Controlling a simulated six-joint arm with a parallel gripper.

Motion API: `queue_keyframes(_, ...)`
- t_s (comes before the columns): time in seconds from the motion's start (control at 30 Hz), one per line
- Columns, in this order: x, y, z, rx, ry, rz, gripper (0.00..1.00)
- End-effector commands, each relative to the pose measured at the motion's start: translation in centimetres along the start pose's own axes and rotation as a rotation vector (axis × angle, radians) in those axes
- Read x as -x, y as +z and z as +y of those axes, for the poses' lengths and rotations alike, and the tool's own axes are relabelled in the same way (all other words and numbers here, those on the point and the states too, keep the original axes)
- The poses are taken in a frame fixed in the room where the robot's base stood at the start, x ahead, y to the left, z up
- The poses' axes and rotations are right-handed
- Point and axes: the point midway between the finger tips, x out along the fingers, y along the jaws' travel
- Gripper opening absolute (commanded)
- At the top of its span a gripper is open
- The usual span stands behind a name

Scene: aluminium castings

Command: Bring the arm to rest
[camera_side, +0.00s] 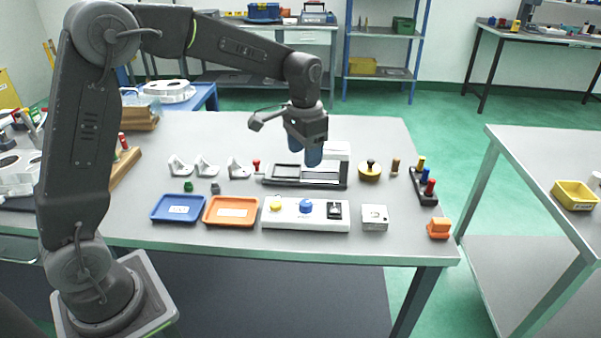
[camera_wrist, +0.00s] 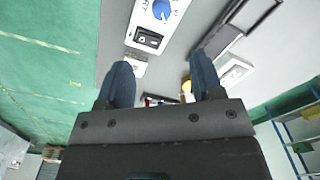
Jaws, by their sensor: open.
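My gripper (camera_side: 307,152) has two blue fingers and hangs above the grey fixture (camera_side: 330,183) near the middle of the table. In the wrist view my gripper (camera_wrist: 160,84) shows its blue fingers spread apart. Nothing is between them in its grasp. My arm reaches over the table from the left, bent at the elbow. Whether the fingertips clear the fixture is hard to tell from the side.
On the table (camera_side: 385,138) stand white castings (camera_side: 207,167), a blue tray (camera_side: 178,209), an orange tray (camera_side: 231,212), a white control panel (camera_side: 290,222), a brass-coloured round piece (camera_side: 370,174), a black rack with coloured handles (camera_side: 423,187) and an orange block (camera_side: 438,229). The table's back right is clear.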

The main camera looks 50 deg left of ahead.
Motion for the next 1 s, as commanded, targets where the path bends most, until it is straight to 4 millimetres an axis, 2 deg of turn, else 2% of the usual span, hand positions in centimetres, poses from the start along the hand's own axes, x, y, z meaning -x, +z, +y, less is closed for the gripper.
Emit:
queue_keyframes(0.13,3.4,3.0,1.2,0.022,-0.016,0.071,0.61)
queue_keyframes(0.2,5.0,5.2,2.0,0.039,-0.024,0.112,0.61)
queue_keyframes(0.3,6.8,8.4,3.0,0.063,-0.034,0.174,0.61)
queue_keyframes(0.43,8.2,12.7,4.4,0.095,-0.042,0.255,0.61)
queue_keyframes(0.6,8.6,18.1,5.9,0.134,-0.047,0.359,0.61)
queue_keyframes(0.7,8.2,20.5,6.6,0.154,-0.046,0.410,0.61)
queue_keyframes(0.83,7.5,22.6,7.1,0.171,-0.044,0.454,0.61)
queue_keyframes(1.0,7.0,23.5,7.4,0.180,-0.042,0.475,0.61)
